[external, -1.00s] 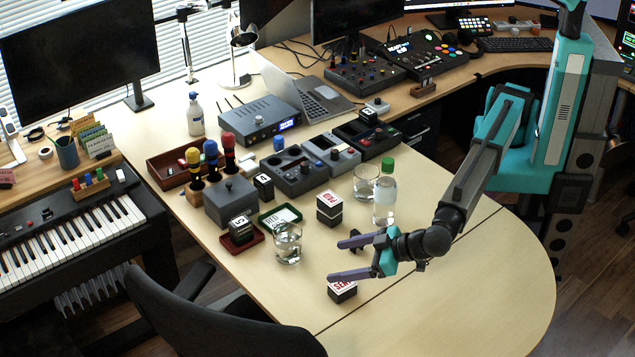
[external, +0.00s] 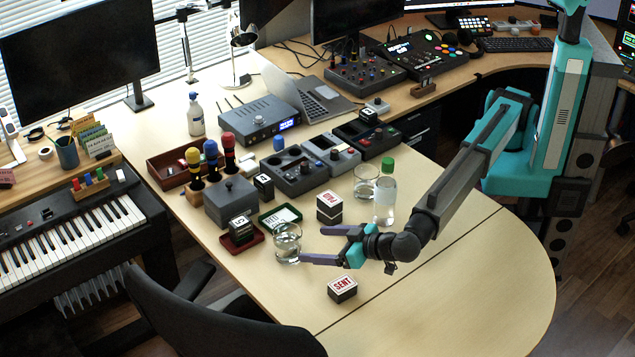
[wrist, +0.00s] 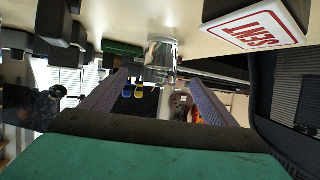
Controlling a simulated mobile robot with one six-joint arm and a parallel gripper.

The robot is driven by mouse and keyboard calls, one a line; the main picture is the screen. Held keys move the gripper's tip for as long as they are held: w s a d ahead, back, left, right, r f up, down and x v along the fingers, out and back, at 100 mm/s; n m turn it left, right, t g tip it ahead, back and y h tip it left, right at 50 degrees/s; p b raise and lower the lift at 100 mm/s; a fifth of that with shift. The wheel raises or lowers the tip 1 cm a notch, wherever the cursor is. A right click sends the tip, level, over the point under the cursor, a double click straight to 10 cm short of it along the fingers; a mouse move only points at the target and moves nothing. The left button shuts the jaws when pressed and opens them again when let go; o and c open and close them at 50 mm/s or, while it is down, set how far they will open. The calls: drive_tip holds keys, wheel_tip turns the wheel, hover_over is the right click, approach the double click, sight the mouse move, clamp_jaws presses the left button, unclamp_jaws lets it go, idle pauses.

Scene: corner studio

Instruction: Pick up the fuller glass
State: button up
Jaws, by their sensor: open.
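One clear glass (external: 287,243) stands near the left edge of the table and appears to hold clear liquid. A second clear glass (external: 366,184) stands farther back, beside the bottle; I cannot read the two levels surely. My gripper (external: 312,245) is open and low over the table, its fingers pointing left at the nearer glass. The lower fingertip overlaps this glass in the external view; contact cannot be told. In the wrist view, upside down, the glass (wrist: 162,55) appears between the two fingers, toward their far ends.
A green-capped bottle (external: 385,200) stands close behind my wrist. A SENT stamp (external: 342,288) lies in front of the gripper and a PAID stamp (external: 329,208) behind it. The table's front right is clear.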

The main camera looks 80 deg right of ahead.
sight(300, 243)
drive_tip(key=shift+x, duration=2.8)
drive_tip(key=shift+f, duration=0.1)
drive_tip(key=shift+x, duration=2.6)
drive_tip(key=shift+c, duration=0.3)
drive_tip(key=c, duration=1.4)
